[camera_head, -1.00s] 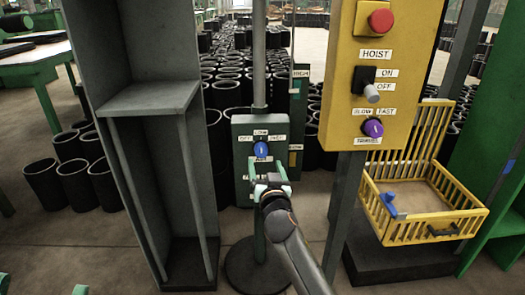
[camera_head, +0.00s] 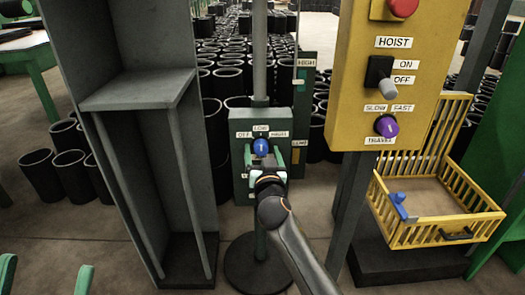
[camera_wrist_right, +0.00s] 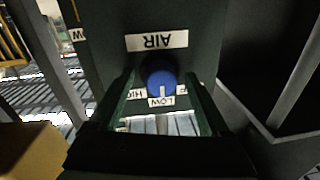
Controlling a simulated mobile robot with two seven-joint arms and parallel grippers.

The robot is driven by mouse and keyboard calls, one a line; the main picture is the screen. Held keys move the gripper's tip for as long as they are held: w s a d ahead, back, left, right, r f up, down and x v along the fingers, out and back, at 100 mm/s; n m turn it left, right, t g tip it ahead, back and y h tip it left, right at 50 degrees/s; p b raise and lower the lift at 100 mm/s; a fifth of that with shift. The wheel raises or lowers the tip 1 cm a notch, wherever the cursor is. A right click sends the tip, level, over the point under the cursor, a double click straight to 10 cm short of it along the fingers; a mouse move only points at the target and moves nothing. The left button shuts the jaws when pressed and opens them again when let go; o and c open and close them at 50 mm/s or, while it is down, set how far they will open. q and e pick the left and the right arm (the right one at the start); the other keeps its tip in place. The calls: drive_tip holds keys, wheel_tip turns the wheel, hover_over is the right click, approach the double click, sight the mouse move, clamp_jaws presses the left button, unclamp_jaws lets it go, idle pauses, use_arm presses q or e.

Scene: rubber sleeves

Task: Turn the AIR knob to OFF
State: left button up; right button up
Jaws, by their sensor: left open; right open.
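The blue AIR knob (camera_head: 261,146) sits on a grey-green control box (camera_head: 240,128) on a post. Labels read OFF at left, LOW above and HIGH at right. Its white mark points up toward LOW. In the right wrist view the knob (camera_wrist_right: 161,80) appears upside down, its mark toward LOW, below the AIR label (camera_wrist_right: 157,41). My right gripper (camera_head: 267,163) is open just below and in front of the knob. In the wrist view its fingers flank the knob; contact is not visible. My left gripper (camera_head: 44,277) shows only two green fingertips at lower left, open and empty.
A yellow HOIST panel (camera_head: 350,100) with a lever, purple TRAVEL knob and red button stands close at right. A grey shelf column (camera_head: 190,140) stands at left. A yellow basket (camera_head: 470,225) is at lower right. Black sleeves (camera_head: 225,85) fill the background.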

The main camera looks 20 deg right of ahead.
clamp_jaws()
idle(0.7)
